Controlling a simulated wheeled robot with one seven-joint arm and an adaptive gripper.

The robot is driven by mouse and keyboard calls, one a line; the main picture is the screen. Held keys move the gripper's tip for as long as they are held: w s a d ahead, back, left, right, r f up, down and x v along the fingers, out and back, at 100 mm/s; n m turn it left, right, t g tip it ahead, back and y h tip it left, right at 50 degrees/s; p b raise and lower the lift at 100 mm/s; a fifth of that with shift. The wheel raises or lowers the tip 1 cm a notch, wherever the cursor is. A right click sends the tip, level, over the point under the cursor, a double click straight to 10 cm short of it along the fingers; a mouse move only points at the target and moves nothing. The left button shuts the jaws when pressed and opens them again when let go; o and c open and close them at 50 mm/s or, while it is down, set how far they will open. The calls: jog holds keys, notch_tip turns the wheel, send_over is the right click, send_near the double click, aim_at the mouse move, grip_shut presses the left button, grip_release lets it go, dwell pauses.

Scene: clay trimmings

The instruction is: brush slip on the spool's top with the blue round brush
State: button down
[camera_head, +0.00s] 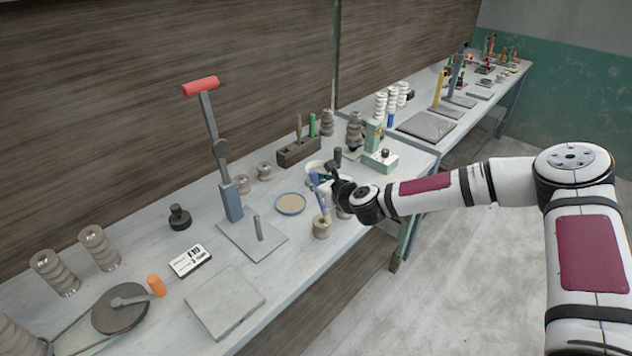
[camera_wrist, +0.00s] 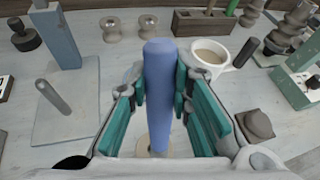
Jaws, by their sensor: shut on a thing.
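My gripper (camera_head: 326,192) is shut on the blue round brush (camera_head: 322,197). In the wrist view the brush's thick blue handle (camera_wrist: 158,90) stands upright between the teal finger pads. A squat grey-tan spool (camera_head: 321,229) stands on the bench just below the brush. In the wrist view a pale tan patch (camera_wrist: 152,150) shows at the handle's lower end, mostly hidden by the gripper. I cannot tell whether the bristles touch the spool. A white cup of tan slip (camera_wrist: 210,54) is beyond the right finger. A round dish (camera_head: 290,204) with a tan surface lies left of the gripper.
A press with a red handle (camera_head: 201,86) stands left on the bench, its plate (camera_head: 250,244) near the spool. Small spools (camera_head: 264,171), a wooden tool block (camera_head: 298,151) and a pale green box (camera_head: 381,161) stand behind. A grey slab (camera_head: 224,300) lies at front.

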jog(key=shift+f, duration=0.15)
dwell(0.5)
jog(key=shift+r, duration=0.4)
jog(key=shift+w+d, duration=0.15)
jog(key=shift+w, duration=0.95)
jog(key=shift+f, duration=0.4)
jog(key=shift+r, duration=0.15)
dwell(0.5)
